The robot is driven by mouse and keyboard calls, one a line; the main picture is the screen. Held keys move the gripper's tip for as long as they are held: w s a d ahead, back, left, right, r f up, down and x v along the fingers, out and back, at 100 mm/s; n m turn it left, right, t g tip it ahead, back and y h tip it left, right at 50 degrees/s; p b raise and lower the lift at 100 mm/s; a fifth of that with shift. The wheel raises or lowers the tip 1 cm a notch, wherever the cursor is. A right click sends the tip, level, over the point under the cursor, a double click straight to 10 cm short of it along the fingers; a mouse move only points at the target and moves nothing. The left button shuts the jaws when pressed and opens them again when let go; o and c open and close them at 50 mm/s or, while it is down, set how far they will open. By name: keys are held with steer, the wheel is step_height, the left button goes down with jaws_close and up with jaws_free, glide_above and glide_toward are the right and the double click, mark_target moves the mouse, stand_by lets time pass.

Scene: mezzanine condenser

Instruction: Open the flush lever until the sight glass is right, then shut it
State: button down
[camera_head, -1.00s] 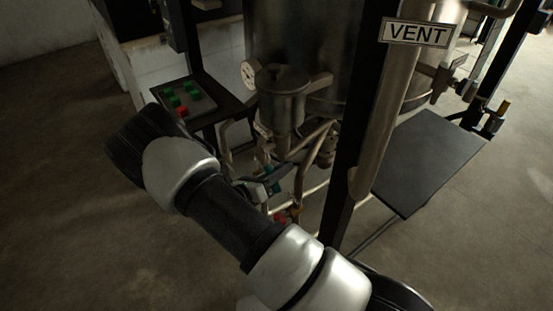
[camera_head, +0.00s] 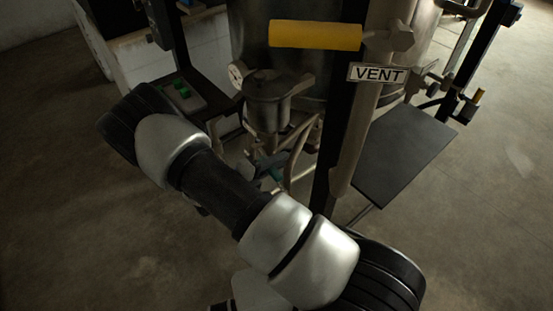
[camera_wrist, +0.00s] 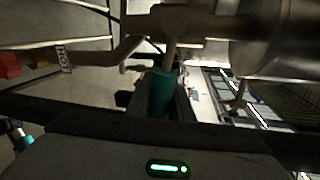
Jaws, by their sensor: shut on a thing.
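In the wrist view a teal handle (camera_wrist: 163,95) stands between the jaws of my gripper (camera_wrist: 160,105), which is shut on it. In the head view a small patch of the teal handle (camera_head: 275,174) shows below the vessel, beside my gripper (camera_head: 262,166). My arm hides much of that area. Which handle is the flush lever cannot be read from any label. No sight glass can be clearly made out. A round pale dial-like face (camera_head: 236,76) sits at the vessel's left side.
A yellow handle (camera_head: 315,35) sticks out left above the VENT sign (camera_head: 377,74). A dark post (camera_head: 330,165) stands right of my gripper. A dark shelf (camera_head: 405,155) is at right, a button box (camera_head: 183,96) at left. Pipes (camera_wrist: 110,55) crowd the jaws. A red part (camera_wrist: 8,65) is at left.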

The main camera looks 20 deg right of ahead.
steer(key=shift+s+r+n+p, duration=0.1)
steer(key=shift+r+n+p, duration=0.3)
steer(key=shift+r+n, duration=0.15)
steer(key=c, duration=1.6)
jaws_free()
steer(key=shift+r, duration=0.1)
steer(key=shift+o, duration=0.2)
steer(key=v, duration=1.7)
steer(key=shift+a+b, duration=0.3)
steer(key=shift+b, duration=0.05)
